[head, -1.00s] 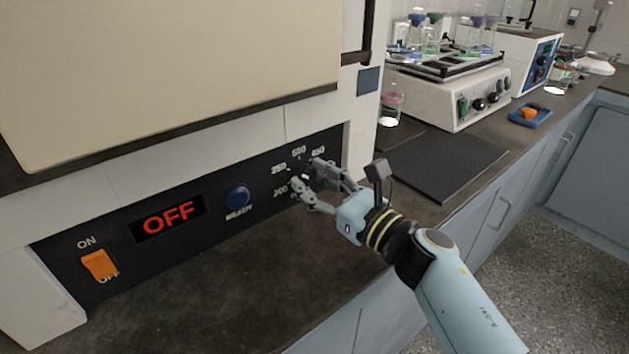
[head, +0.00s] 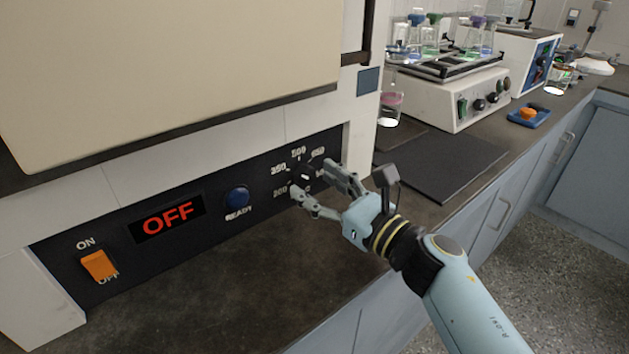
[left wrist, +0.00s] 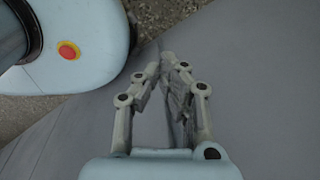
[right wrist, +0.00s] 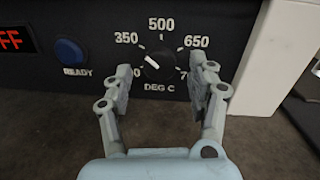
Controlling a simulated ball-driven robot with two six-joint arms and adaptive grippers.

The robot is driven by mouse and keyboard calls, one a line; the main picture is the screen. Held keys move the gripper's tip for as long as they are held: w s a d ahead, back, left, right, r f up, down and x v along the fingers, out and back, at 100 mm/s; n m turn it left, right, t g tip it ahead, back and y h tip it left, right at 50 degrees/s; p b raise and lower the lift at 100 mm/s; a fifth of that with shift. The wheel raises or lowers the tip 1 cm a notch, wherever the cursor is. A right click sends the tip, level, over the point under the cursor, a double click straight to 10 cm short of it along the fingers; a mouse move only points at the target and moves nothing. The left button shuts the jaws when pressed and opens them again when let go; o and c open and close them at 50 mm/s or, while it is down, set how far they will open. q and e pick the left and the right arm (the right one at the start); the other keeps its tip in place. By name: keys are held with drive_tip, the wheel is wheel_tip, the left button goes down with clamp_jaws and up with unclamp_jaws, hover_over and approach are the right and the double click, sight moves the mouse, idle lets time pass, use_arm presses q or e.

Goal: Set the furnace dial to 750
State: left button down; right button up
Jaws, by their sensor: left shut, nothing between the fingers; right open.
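The black furnace dial (right wrist: 160,66), marked DEG C, sits on the front panel with numbers around it. Its white pointer line points up-left, toward 350. In the head view the dial (head: 306,172) is partly covered by my gripper. My right gripper (right wrist: 162,70) is open, with one finger to the left and one to the right of the dial in the right wrist view. The fingers partly cover the lowest and highest numbers. I cannot tell how far the fingertips are from the panel. My left gripper (left wrist: 166,62) is shut and empty, away from the furnace.
The furnace panel also has a display (head: 169,218) reading OFF, an orange switch (head: 99,264) and a blue READY button (head: 238,197). Dark bench (head: 230,285) lies clear below. A dark mat (head: 440,165) and a shaker with flasks (head: 470,95) stand to the right.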

drive_tip(key=v, duration=1)
drive_tip(key=shift+s+d, duration=0.3)
